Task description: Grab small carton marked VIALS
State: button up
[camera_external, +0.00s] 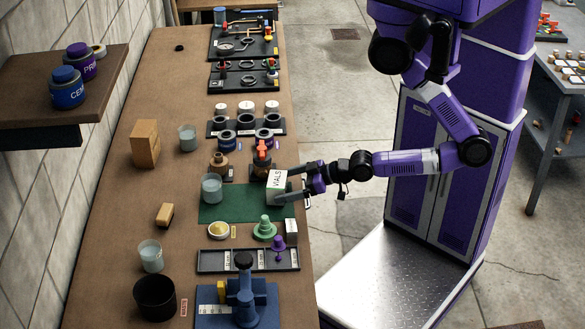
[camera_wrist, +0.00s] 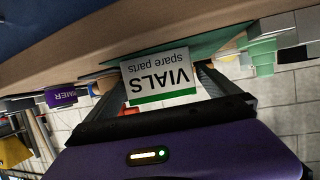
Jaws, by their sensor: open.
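The small white carton marked VIALS (camera_external: 276,186) stands on the right edge of the green mat (camera_external: 236,212), near the table's right edge. In the wrist view the carton (camera_wrist: 158,76) shows its label "VIALS spare parts" upside down, with a green stripe. My gripper (camera_external: 290,184) is open and reaches in from the right, level with the carton. One finger is on its far side and one on its near side in the external view. In the wrist view the carton lies between the fingers; whether they touch it I cannot tell.
A glass beaker (camera_external: 211,187) stands left of the carton. An orange-topped dark item (camera_external: 262,160) is close behind it. A green stepped piece (camera_external: 264,230) and a small white box (camera_external: 292,230) stand in front. Open floor lies right of the table.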

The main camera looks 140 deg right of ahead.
jog(key=shift+x, duration=1.5)
jog(key=c, duration=1.3)
